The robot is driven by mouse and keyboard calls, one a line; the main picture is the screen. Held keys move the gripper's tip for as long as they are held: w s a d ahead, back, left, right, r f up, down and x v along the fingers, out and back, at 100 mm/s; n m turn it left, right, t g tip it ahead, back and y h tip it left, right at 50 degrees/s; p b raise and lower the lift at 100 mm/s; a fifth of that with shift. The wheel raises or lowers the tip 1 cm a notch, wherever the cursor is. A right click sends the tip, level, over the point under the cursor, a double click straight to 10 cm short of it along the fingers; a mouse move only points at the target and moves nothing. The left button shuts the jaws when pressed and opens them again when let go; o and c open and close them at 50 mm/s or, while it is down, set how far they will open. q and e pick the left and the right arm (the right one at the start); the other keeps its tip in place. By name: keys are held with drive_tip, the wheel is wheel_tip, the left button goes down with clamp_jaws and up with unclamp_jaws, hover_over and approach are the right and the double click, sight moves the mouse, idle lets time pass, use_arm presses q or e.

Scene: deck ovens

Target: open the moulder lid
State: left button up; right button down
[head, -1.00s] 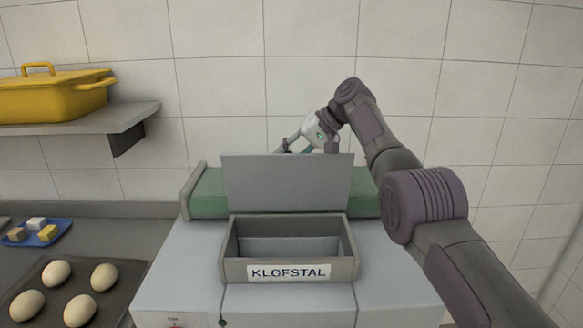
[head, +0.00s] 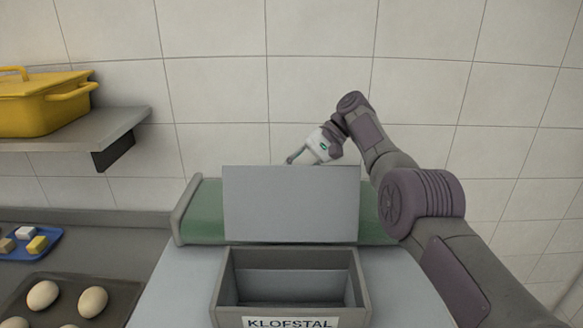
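The moulder (head: 185,285) stands in the middle of the head view, with a grey open-topped box (head: 222,285) labelled KLOFSTAL at its front. Its flat grey lid (head: 290,205) stands raised at the back of the box, and the inside of the box shows. My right gripper (head: 293,158) is behind the lid's top edge, with its arm coming round from the right. The lid hides part of the fingers, so I cannot tell whether they are open or touch the lid. My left gripper is out of view.
A green belt (head: 203,212) runs behind the lid. A yellow pot (head: 40,105) stands on a wall shelf (head: 100,135) at left. A dark tray (head: 120,292) with dough balls and a blue tray (head: 12,253) with small blocks lie on the left counter.

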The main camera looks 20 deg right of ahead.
drive_tip(key=c, duration=0.8)
unclamp_jaws()
drive_tip(key=shift+s, duration=0.1)
